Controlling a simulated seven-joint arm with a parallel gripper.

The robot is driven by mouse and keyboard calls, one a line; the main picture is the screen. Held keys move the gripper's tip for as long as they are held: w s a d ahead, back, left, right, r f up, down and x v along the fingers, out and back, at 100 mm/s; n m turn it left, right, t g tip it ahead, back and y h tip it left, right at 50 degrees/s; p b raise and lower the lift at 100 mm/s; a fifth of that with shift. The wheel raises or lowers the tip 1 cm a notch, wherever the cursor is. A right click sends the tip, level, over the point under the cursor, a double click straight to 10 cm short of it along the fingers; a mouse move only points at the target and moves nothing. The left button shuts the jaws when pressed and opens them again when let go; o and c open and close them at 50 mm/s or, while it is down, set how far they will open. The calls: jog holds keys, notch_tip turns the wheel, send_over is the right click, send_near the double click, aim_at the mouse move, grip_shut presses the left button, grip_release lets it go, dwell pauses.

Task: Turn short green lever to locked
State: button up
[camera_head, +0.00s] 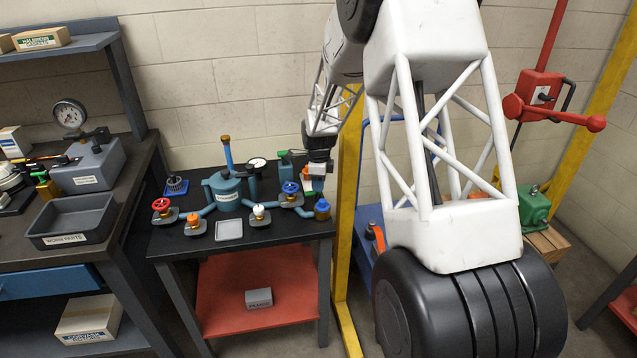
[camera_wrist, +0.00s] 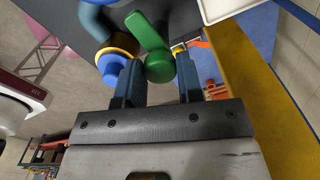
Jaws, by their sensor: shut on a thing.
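The short green lever (camera_wrist: 151,38) shows in the wrist view, with a rounded end between my fingers and a flat arm reaching up and left. My gripper (camera_wrist: 159,72) is shut on its rounded end, one blue-grey finger on each side. In the head view my gripper (camera_head: 317,183) is at the right end of the black bench, just above a blue knob. The lever's mount and any lock marking are hidden or too small to read.
A blue knob on a yellow ring (camera_wrist: 113,66) sits close left of my fingers in the wrist view. On the bench stand a teal tank (camera_head: 224,188), a red handwheel (camera_head: 161,206) and a blue handwheel (camera_head: 290,188). A yellow post (camera_head: 346,220) rises close to the bench's right.

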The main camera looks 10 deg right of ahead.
jog(key=n, duration=0.4)
jog(key=shift+n, duration=0.3)
jog(key=n, duration=0.9)
jog(key=shift+n, duration=1.9)
jog(key=o, duration=0.9)
jog(key=shift+r, duration=0.15)
